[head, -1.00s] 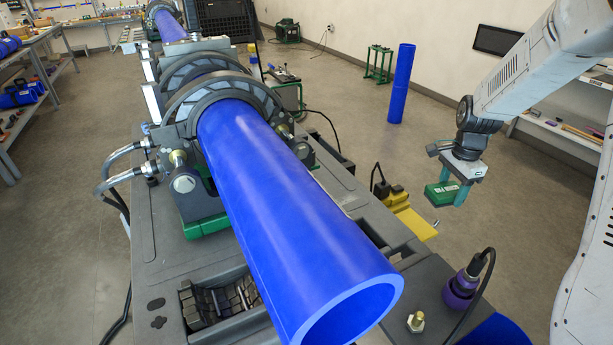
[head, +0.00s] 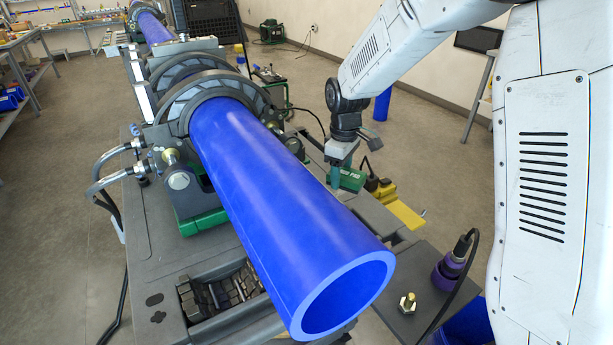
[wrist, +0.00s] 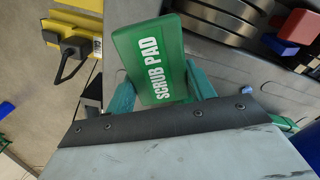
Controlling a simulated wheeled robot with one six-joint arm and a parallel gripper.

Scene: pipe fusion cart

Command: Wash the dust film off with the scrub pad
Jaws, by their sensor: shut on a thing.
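My gripper (head: 343,170) is shut on the green scrub pad (head: 350,180), just right of the big blue pipe (head: 270,180) in the head view. In the wrist view the scrub pad (wrist: 152,60), lettered "SCRUB PAD", sits between the teal fingers (wrist: 160,95). The pad looks apart from the pipe. The pipe lies clamped in the ring clamps (head: 205,105) of the fusion cart, its open end toward me. Its upper surface shows faint paler mottling; I cannot tell clearly where the dust film lies.
A purple-based plug (head: 448,270) with a cable and a brass bolt (head: 407,303) stand on the cart's front right corner. A yellow piece (head: 405,212) projects at the cart's right side. Hydraulic hoses (head: 105,170) hang at left.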

